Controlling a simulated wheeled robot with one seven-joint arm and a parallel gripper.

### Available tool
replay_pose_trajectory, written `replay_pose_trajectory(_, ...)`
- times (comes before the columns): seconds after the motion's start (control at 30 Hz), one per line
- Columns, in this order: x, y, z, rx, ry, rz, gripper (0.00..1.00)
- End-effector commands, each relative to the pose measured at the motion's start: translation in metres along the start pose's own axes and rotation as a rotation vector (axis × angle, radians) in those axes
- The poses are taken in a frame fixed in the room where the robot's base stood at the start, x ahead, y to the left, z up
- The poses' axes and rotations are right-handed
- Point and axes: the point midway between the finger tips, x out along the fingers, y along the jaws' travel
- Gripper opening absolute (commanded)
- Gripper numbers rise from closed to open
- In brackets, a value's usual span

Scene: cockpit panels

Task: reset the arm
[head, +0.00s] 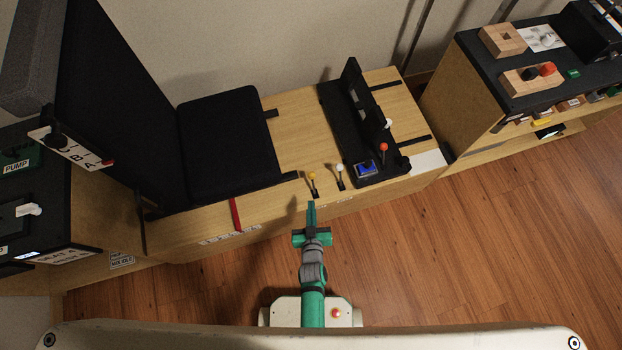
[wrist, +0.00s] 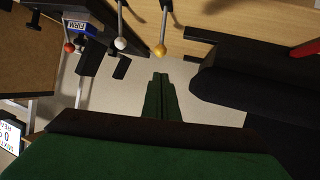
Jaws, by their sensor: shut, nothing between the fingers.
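My gripper (head: 311,207) is at the end of my green and grey arm, in front of the wooden bench in the head view. Its green fingers also show in the wrist view (wrist: 160,80), pressed together with nothing between them. The fingertips appear close to the bench's front edge, near the yellow-knobbed lever (head: 312,176) and the white-knobbed lever (head: 339,168). In the wrist view the yellow knob (wrist: 160,50) and white knob (wrist: 121,43) hang beyond the fingertips. I see no contact with them.
A black seat (head: 228,140) stands on the wooden bench (head: 300,130). A black panel (head: 350,130) carries an orange-knobbed lever (head: 384,147) and a blue switch (head: 367,168). Another console (head: 480,75) is at right. The wooden floor (head: 450,250) is clear.

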Motion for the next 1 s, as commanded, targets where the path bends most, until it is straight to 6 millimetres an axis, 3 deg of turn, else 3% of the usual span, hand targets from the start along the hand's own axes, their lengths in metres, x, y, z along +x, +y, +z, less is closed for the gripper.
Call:
replay_pose_trajectory(0.33, -0.005, -0.001, -0.001, 0.000, 0.001, -0.002, 0.00)
replay_pose_trajectory(0.47, -0.025, -0.001, -0.005, 0.006, 0.006, -0.002, 0.00)
replay_pose_trajectory(0.67, -0.095, 0.001, -0.033, 0.027, 0.035, 0.003, 0.00)
replay_pose_trajectory(1.0, -0.217, 0.008, -0.118, 0.073, 0.093, 0.018, 0.00)
